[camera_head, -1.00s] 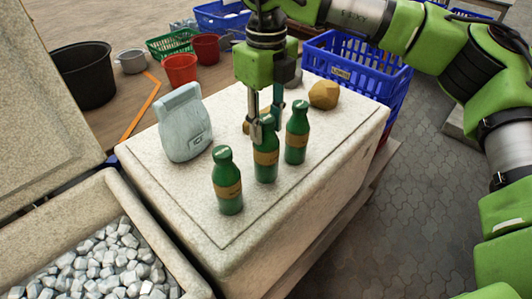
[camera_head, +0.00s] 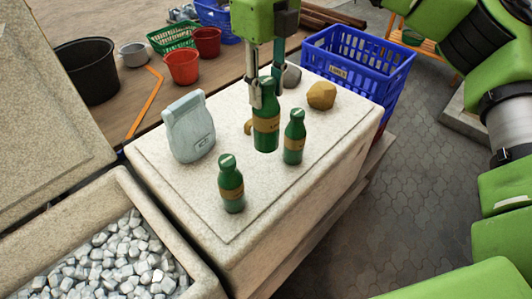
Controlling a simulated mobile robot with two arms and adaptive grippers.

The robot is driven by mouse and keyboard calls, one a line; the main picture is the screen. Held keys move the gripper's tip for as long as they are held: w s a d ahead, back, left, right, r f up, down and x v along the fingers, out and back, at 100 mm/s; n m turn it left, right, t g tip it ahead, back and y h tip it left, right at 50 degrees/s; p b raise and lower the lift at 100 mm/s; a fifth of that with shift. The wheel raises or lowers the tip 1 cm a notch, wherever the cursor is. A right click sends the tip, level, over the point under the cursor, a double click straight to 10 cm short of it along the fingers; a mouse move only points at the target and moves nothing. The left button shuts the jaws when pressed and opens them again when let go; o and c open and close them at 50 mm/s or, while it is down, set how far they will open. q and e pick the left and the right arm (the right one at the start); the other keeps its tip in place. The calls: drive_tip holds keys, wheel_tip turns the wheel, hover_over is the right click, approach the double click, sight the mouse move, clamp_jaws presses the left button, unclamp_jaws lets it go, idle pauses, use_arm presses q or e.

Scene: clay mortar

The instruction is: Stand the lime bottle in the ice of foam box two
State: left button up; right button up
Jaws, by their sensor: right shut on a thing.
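My right gripper (camera_head: 266,96) is shut on the upper part of a green bottle (camera_head: 266,128) with a tan label, held upright above a closed foam box (camera_head: 275,205). Two similar green bottles stand on that box's lid: one in front (camera_head: 231,184) and one to the right (camera_head: 294,137). The labels are too small to read, so I cannot tell which bottle is lime. An open foam box (camera_head: 185,245) at lower left holds grey-white ice chunks (camera_head: 118,262). I cannot see which box is numbered two. My left gripper is not in view.
A pale ice bag (camera_head: 189,129), a tan lump (camera_head: 321,95) and a grey stone (camera_head: 292,75) sit on the closed lid. A blue crate (camera_head: 375,75) stands behind right. Red buckets (camera_head: 183,67) and a black tub (camera_head: 88,72) stand behind left. A raised slab (camera_head: 45,130) borders the open box.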

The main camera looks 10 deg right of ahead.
wheel_tip(320, 180, up, 6)
drive_tip(key=p, duration=0.3)
drive_tip(key=shift+f, duration=0.4)
